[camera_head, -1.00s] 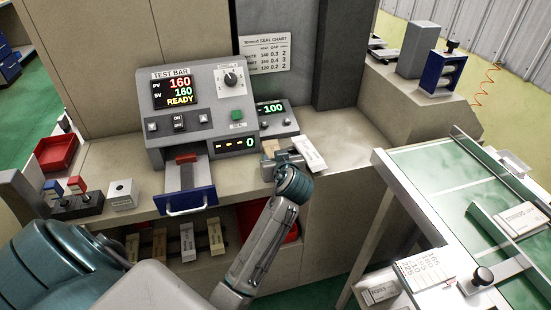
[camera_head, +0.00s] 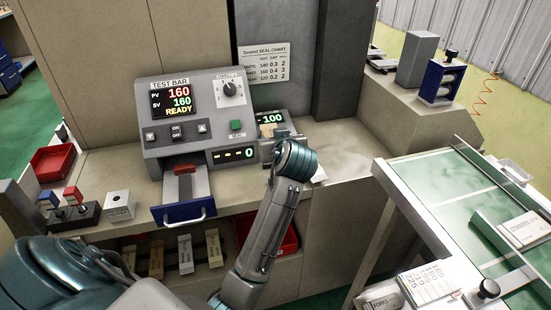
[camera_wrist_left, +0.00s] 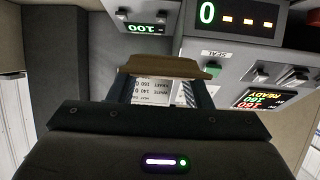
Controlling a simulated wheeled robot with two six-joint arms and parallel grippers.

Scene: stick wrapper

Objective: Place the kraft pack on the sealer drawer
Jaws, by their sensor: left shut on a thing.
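The kraft pack (camera_wrist_left: 170,66) shows in the left wrist view as a thin brown piece seen edge-on across the fingertips. My left gripper (camera_wrist_left: 162,78) is shut on it. In the head view the wrist covers most of the gripper, and a bit of brown shows above it, in front of the right-hand display. The sealer (camera_head: 196,125) stands to the left of the gripper. Its drawer (camera_head: 184,213), with a blue front and silver handle, is pulled out below a red block. The pack is raised and apart from the drawer. My right gripper is not in view.
A white piece (camera_head: 320,173) lies on the counter, mostly hidden by my wrist. A green conveyor (camera_head: 440,206) stands at right.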

